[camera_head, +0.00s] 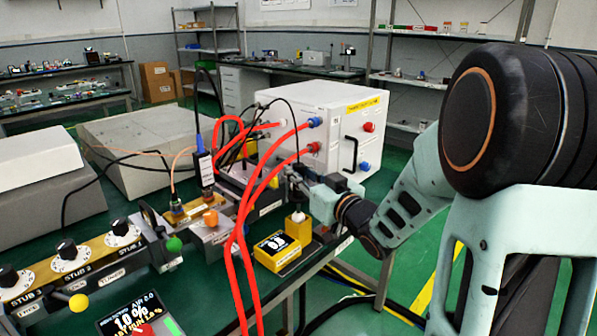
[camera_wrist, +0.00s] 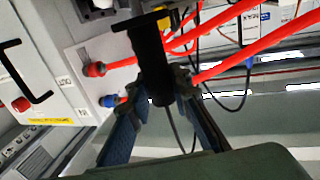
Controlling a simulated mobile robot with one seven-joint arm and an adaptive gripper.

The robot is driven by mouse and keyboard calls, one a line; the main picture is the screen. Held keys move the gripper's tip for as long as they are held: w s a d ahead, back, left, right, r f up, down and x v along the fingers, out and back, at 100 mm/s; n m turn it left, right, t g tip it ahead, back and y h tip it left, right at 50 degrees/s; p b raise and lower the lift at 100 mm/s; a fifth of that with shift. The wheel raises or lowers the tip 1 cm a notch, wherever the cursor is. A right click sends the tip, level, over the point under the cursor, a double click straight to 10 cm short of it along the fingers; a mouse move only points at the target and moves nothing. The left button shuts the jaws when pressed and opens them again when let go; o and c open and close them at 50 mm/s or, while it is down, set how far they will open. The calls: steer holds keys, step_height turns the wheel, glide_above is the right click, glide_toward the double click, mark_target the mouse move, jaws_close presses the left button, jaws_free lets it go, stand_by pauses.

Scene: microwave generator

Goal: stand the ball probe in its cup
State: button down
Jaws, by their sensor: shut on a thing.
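My gripper (camera_head: 305,184) is shut on a black cylindrical handle, which I take to be the ball probe. In the wrist view the black handle (camera_wrist: 153,60) runs between the two fingers of my gripper (camera_wrist: 163,90), with a thin dark cable hanging past it. In the head view a pale round piece (camera_head: 298,217) shows just below the gripper, above a yellow block (camera_head: 298,230). I cannot tell whether it is the probe's ball or part of the cup, nor whether probe and cup touch.
A yellow box with a display (camera_head: 277,250) stands close in front of the gripper. Red hoses (camera_head: 240,225) arc on the left to the white cabinet (camera_head: 325,120) behind. A metal waveguide with stub knobs (camera_head: 70,258) lies at the left.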

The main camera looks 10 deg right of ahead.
mark_target(301, 192)
steer(key=shift+f+b, duration=1.85)
steer(key=shift+f, duration=0.55)
steer(key=c, duration=1.7)
jaws_free()
